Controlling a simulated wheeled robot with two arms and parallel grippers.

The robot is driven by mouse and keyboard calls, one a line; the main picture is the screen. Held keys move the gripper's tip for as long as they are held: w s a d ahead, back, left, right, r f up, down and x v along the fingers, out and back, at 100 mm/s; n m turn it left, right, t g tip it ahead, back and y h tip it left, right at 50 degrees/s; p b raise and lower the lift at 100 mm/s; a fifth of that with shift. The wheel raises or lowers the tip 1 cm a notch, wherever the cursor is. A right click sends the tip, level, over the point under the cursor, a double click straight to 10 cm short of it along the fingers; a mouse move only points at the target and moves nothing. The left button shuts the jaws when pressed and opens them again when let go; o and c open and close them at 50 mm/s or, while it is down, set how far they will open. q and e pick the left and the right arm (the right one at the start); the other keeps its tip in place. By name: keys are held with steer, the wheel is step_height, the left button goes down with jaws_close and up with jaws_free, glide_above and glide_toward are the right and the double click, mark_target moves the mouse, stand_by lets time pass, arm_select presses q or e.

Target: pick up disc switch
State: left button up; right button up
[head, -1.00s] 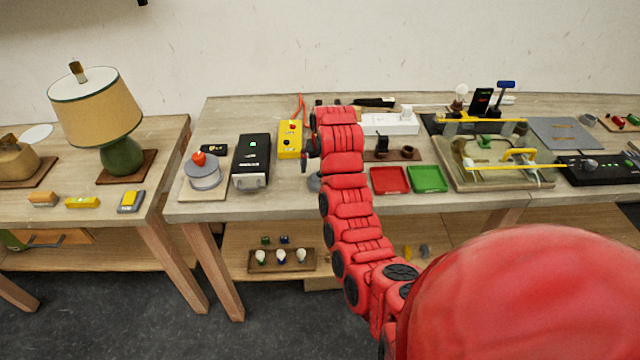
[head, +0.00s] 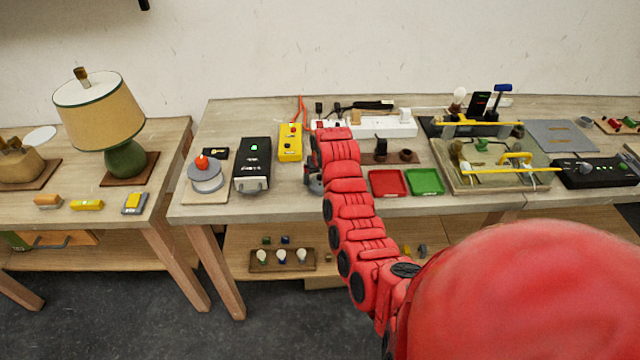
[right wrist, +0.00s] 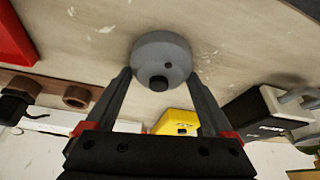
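The disc switch (right wrist: 163,56) is a grey round puck with a dark button, lying on the wooden table in the right wrist view. In the head view it shows only in part (head: 315,186), mostly hidden behind my right arm. My right gripper (right wrist: 159,76) is open, with one finger on either side of the disc's near edge. I cannot tell whether the fingers touch it. My left gripper is not in view.
Near the disc are a yellow box (head: 290,142), a black device (head: 252,164), a red tray (head: 388,183) and a green tray (head: 426,181). A white power strip (head: 394,128) lies behind. Bare tabletop shows left of the disc.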

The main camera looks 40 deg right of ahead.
steer(key=c, duration=0.6)
steer(key=shift+r, duration=0.1)
